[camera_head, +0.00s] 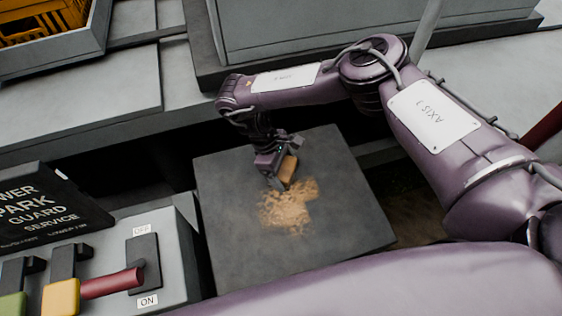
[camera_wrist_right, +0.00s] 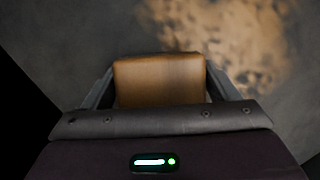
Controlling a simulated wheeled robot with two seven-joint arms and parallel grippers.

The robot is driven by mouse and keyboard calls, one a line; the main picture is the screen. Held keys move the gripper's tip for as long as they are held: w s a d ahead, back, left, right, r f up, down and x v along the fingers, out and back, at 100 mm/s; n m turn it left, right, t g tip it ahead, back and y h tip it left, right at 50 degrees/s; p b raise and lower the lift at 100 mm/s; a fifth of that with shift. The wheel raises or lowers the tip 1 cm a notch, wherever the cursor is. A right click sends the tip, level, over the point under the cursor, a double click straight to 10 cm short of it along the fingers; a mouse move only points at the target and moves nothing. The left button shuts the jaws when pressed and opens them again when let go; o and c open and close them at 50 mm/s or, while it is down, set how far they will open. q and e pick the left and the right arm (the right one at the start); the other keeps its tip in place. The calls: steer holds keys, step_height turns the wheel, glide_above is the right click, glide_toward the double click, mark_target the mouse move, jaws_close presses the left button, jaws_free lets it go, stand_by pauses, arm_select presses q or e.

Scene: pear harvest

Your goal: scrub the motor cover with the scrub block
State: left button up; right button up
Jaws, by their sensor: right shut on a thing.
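The motor cover (camera_head: 340,229) is a dark grey square plate in the middle of the head view. A tan, patchy stain (camera_head: 287,208) lies on it; the stain also shows at the upper right of the right wrist view (camera_wrist_right: 225,40). My right gripper (camera_head: 280,178) is above the cover at the stain's upper edge. It is shut on the scrub block (camera_head: 288,169), a brown-orange block that also shows between the fingers in the wrist view (camera_wrist_right: 160,80). Whether the block touches the cover I cannot tell. My left gripper is not in view.
A control box (camera_head: 180,250) at lower left carries a red lever (camera_head: 112,284) between OFF and ON labels, with yellow and green handles beside it. A black sign (camera_head: 45,212) stands behind it. A yellow crate (camera_head: 40,22) sits at top left. Dark gaps border the cover.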

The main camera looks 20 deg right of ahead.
mark_target(299, 204)
steer(key=shift+s+f+p, duration=0.15)
steer(key=shift+s+p, duration=0.35)
steer(key=shift+s, duration=0.35)
steer(key=shift+s+f+p, duration=0.15)
steer(key=shift+s+p, duration=0.3)
steer(key=shift+s, duration=0.4)
steer(key=shift+s+r+p, duration=0.15)
steer(key=shift+s+p, duration=0.75)
steer(key=shift+p, duration=0.25)
steer(key=shift+s+d+p, duration=0.1)
steer(key=shift+s+p, duration=0.3)
steer(key=shift+s, duration=1.45)
steer(key=shift+s+r, duration=0.15)
steer(key=shift+s, duration=2.7)
